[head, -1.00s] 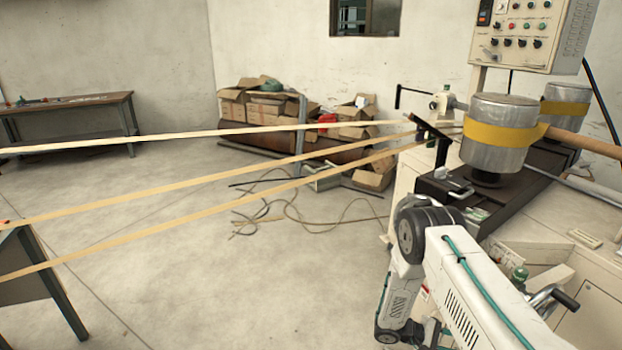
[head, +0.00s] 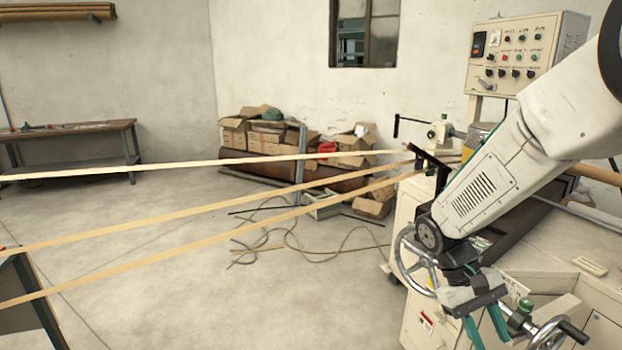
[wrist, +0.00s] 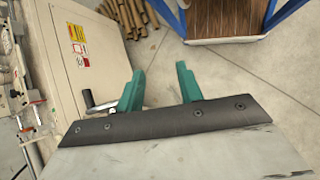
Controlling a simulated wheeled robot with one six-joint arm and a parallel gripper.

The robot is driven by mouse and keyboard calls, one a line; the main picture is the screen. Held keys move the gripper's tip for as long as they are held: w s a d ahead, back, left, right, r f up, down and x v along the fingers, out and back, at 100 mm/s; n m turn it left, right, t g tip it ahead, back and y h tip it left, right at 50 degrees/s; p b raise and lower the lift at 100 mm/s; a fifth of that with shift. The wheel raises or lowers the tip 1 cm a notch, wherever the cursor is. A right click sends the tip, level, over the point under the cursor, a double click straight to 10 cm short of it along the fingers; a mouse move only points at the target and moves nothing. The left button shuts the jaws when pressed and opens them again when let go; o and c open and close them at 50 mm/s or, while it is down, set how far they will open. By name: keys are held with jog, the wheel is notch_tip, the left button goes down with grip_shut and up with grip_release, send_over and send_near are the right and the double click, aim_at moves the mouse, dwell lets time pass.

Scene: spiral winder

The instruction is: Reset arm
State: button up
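My gripper (head: 484,330) hangs below my raised white arm at the lower right of the head view, in front of the winder's cream cabinet. In the wrist view its two teal fingers (wrist: 160,85) stand apart with nothing between them. The spiral winder (head: 440,318) is at the right, with a handwheel (head: 412,262) beside my wrist and a crank handle (head: 572,330) to the right of the gripper. My arm hides most of the winder's drum and yellow band. In the wrist view a crank handle (wrist: 88,98) shows just left of the fingers.
Several paper strips (head: 230,205) stretch across the room from the left to the winder. A control panel (head: 515,52) stands behind my arm. Cardboard boxes (head: 262,132) and a workbench (head: 70,130) are at the back. The floor (head: 250,310) before the winder is mostly clear.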

jog(key=s+a+r+t+y, duration=0.2)
jog(key=s+r+t, duration=0.1)
jog(key=s+r, duration=0.4)
jog(key=s+a+r+m+t+y, duration=0.1)
jog(key=s+a+r+t+y, duration=0.1)
jog(key=s+r, duration=0.5)
jog(key=shift+s+a+t, duration=0.85)
jog(key=shift+t, duration=0.45)
jog(key=shift+r, duration=0.1)
